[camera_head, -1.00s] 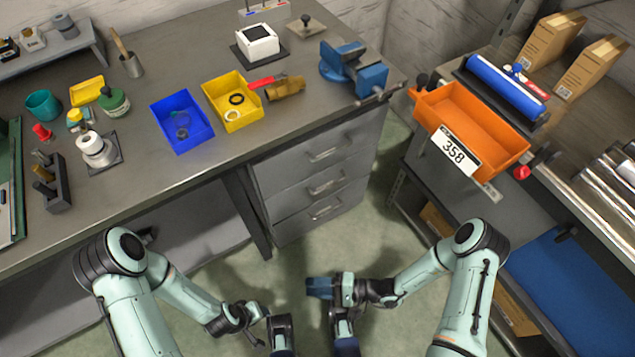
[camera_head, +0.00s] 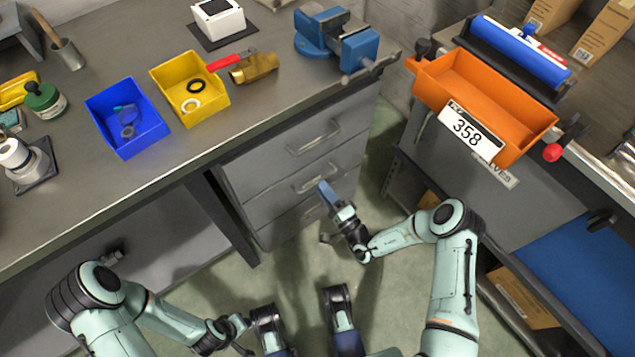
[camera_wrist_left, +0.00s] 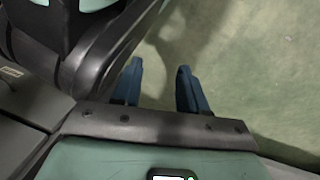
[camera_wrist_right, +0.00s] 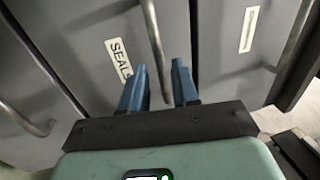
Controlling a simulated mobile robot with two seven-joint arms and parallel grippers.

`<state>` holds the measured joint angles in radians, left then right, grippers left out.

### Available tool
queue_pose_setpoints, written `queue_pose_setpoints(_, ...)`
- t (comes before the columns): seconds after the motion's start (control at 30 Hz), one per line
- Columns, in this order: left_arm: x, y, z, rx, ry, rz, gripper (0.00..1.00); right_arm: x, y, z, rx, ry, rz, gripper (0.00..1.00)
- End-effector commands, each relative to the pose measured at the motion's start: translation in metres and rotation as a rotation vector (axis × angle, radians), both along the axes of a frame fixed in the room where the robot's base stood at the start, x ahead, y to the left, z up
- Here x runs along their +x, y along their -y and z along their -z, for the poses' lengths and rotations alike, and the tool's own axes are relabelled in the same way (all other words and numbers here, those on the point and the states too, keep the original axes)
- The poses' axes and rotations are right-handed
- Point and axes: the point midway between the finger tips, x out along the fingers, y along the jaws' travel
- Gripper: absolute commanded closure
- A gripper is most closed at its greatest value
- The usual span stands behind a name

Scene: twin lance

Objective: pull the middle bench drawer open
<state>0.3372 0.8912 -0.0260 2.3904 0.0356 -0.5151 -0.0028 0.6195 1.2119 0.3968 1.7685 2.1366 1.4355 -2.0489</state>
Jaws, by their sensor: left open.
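The bench's grey drawer stack stands under the table's right end, with a top drawer, a middle drawer (camera_head: 280,195) and a bottom drawer, all looking shut. The middle drawer's bar handle (camera_head: 310,180) also shows in the right wrist view (camera_wrist_right: 152,35), beside a label reading "SEALS". My right gripper (camera_head: 327,192) is at the drawer fronts; in the right wrist view its blue fingers (camera_wrist_right: 158,80) are apart, one on either side of that handle. Contact cannot be told. My left gripper (camera_wrist_left: 158,80) is open and empty above the floor.
The top drawer handle (camera_head: 322,138) is just above. On the bench (camera_head: 150,180) are a blue bin (camera_head: 150,130), a yellow bin (camera_head: 212,108) and a blue vise (camera_head: 350,45). An orange bin (camera_head: 480,85) stands on the right-hand bench. Floor before the drawers is clear.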

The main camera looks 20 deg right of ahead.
Motion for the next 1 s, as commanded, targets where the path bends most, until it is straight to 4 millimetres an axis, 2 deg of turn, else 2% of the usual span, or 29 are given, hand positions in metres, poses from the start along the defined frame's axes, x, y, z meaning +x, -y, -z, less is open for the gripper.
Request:
queue_pose_setpoints(0.1, -0.011, -0.002, 0.01, -0.002, -0.037, -0.004, 0.57, 0.018, -0.007, -0.003, 0.001, 0.002, -0.001, 0.7)
queue_pose_setpoints(0.23, -0.02, -0.003, 0.015, -0.004, -0.066, -0.006, 0.57, 0.03, -0.011, -0.006, 0.001, 0.001, -0.001, 0.7)
queue_pose_setpoints(0.6, -0.024, -0.003, 0.016, -0.004, -0.078, -0.007, 0.57, 0.035, -0.013, -0.008, 0.002, -0.001, 0.0, 0.7)
queue_pose_setpoints(0.67, -0.023, -0.003, 0.016, -0.004, -0.078, -0.007, 0.57, 0.035, -0.013, -0.008, 0.002, -0.001, 0.0, 0.86)
queue_pose_setpoints(0.7, -0.023, -0.003, 0.016, -0.004, -0.078, -0.007, 0.57, 0.034, -0.013, -0.008, 0.002, -0.001, -0.001, 0.99)
queue_pose_setpoints(1.0, -0.019, -0.003, 0.013, -0.004, -0.064, -0.005, 0.57, 0.032, -0.012, -0.008, 0.002, -0.002, 0.0, 1.0)
